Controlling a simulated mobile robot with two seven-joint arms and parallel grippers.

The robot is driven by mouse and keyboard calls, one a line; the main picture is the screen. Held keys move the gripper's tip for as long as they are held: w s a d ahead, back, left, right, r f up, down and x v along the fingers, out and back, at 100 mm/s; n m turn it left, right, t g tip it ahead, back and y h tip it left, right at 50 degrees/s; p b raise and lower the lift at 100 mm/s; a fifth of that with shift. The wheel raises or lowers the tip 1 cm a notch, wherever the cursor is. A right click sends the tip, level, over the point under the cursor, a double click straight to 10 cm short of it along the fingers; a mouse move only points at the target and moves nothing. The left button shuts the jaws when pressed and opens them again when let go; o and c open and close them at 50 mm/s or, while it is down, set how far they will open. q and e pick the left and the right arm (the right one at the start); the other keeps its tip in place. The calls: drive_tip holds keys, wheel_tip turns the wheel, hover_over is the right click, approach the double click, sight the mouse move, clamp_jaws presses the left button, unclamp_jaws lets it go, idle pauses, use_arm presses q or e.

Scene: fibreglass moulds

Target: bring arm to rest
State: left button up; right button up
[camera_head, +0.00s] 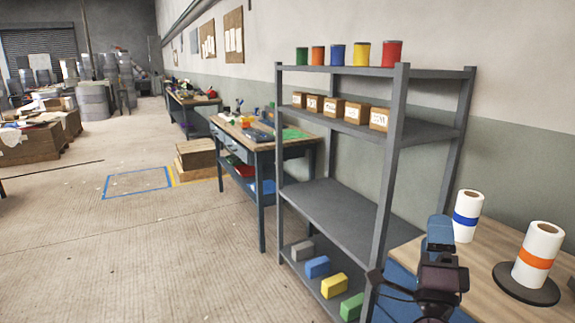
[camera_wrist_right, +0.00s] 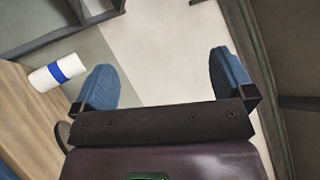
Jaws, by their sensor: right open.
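My right gripper (camera_head: 440,228) is at the lower right of the head view, in front of the right end of the grey shelf rack and beside the wooden table. In the right wrist view its two blue fingers (camera_wrist_right: 165,80) are wide apart with nothing between them. A white roll with a blue band (camera_head: 466,217) stands on the table just right of the gripper. It also shows in the right wrist view (camera_wrist_right: 57,71), left of the fingers and apart from them. My left gripper is not in view.
A white roll with an orange band (camera_head: 538,256) stands on a dark disc (camera_head: 511,283) on the wooden table (camera_head: 490,246). The grey rack (camera_head: 325,203) holds coloured cans, small boxes and coloured blocks. A workbench (camera_head: 258,150) stands beyond. The floor at left (camera_head: 130,250) is clear.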

drive_tip(key=s+a+f+n+g+y, duration=0.25)
drive_tip(key=f+n+y, duration=0.25)
drive_tip(key=f+n, duration=0.5)
drive_tip(key=s+a+f+n+g+y, duration=0.1)
drive_tip(key=s+f+n+g+y, duration=0.25)
drive_tip(key=f+n, duration=0.65)
drive_tip(key=s+d+f+g, duration=0.2)
drive_tip(key=s+f+g, duration=0.1)
drive_tip(key=s+f, duration=0.6)
drive_tip(key=s+d+f+n+g, duration=0.1)
drive_tip(key=s+f+g, duration=0.3)
drive_tip(key=s+f, duration=0.5)
drive_tip(key=shift+s+d+f+h, duration=0.3)
drive_tip(key=shift+s+d+h, duration=0.1)
drive_tip(key=shift+d, duration=0.4)
